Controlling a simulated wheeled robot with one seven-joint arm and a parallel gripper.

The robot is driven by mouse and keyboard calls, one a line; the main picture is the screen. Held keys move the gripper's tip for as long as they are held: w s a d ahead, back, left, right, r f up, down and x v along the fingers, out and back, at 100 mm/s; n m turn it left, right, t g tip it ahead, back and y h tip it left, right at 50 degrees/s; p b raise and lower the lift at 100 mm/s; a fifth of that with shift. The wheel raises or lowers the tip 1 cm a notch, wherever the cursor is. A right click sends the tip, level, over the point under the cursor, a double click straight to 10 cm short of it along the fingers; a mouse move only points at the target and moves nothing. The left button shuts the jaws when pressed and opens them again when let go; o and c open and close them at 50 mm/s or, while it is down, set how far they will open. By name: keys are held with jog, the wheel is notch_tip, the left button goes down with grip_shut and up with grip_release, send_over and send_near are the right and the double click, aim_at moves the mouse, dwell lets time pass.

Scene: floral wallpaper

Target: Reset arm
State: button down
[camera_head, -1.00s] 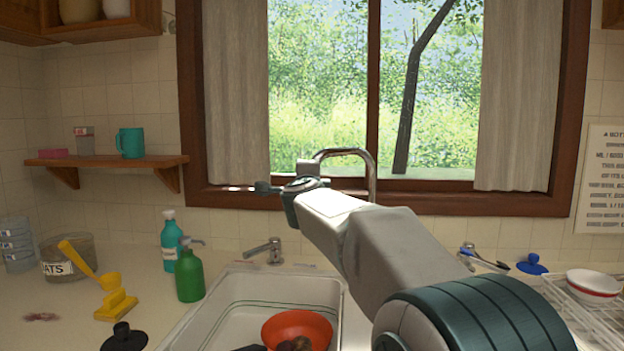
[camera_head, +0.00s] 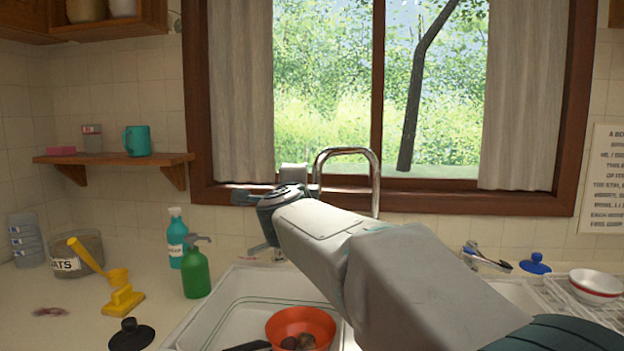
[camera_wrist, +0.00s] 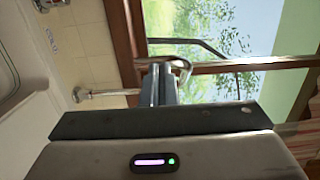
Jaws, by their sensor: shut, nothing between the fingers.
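My arm reaches from the lower right up and left over the sink in the head view. Its end is in front of the lower window frame, left of the tall chrome faucet (camera_head: 374,180). In the wrist view my gripper (camera_wrist: 164,72) is shut and empty, with its fingers together. The jaws are too small and partly hidden to read in the head view. The wrist view is turned sideways, with the window on its right and the sink at its left.
Below the arm is a white sink (camera_head: 235,312) with an orange bowl (camera_head: 300,321). A green bottle (camera_head: 195,273), a teal bottle (camera_head: 177,240) and a yellow item (camera_head: 122,301) stand on the left counter. A dish rack (camera_head: 570,299) with a white bowl (camera_head: 597,283) is at right.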

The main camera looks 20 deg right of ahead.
jog(key=s+a+f+n+g+y+p, duration=0.4)
jog(key=s+a+f+n+y+p, duration=0.4)
jog(key=s+n, duration=0.45)
jog(key=s+d+f+n+g+h+p, duration=0.1)
jog(key=s+d+f+n+g+p, duration=0.2)
jog(key=s, duration=0.7)
jog(key=s+d+f+n+g+h+p, duration=0.1)
jog(key=s+d+f+n+g, duration=0.3)
jog(key=s+f, duration=0.5)
jog(key=n+g+p, duration=0.1)
jog(key=n+g, duration=0.1)
jog(key=g, duration=0.1)
jog(key=shift+s+p, duration=0.35)
jog(key=shift+p, duration=0.05)
jog(key=shift+s, duration=0.1)
